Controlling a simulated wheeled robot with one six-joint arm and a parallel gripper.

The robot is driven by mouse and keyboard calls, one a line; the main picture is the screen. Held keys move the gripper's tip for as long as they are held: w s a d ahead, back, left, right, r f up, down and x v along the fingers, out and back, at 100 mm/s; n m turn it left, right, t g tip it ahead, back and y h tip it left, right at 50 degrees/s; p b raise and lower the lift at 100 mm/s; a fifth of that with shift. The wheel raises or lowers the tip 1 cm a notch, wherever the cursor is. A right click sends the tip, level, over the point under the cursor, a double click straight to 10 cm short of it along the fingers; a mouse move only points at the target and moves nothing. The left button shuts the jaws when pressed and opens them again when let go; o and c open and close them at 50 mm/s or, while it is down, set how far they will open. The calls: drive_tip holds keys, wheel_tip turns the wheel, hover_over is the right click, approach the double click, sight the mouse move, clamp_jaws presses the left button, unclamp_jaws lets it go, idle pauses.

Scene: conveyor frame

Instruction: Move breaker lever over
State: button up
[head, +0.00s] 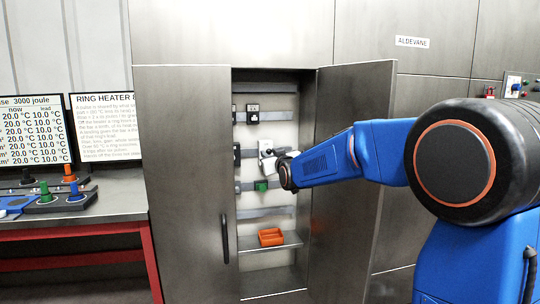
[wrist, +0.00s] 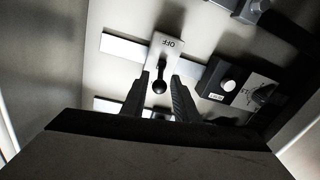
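The breaker (wrist: 167,48) shows in the wrist view as a pale plate marked OFF, the letters upside down in the picture. Its black lever (wrist: 159,87) ends in a round knob. My gripper (wrist: 161,80) is open, with one dark finger on each side of the lever and a gap visible on both sides. In the head view my gripper (head: 279,164) reaches into the open cabinet, just below and in front of a small white device (head: 266,147) on a rail. The arm hides part of that area.
The cabinet's left door (head: 185,180) and right door (head: 345,215) stand open on both sides of my arm. A dark module (wrist: 232,84) with a knob sits right of the breaker. Below are a green block (head: 261,185) and an orange bin (head: 271,237).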

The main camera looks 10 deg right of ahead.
drive_tip(key=shift+w, duration=0.1)
clamp_jaws()
drive_tip(key=shift+r, duration=0.15)
drive_tip(key=shift+w+r+g, duration=0.15)
drive_tip(key=shift+r+g, duration=0.2)
drive_tip(key=shift+g, duration=0.75)
unclamp_jaws()
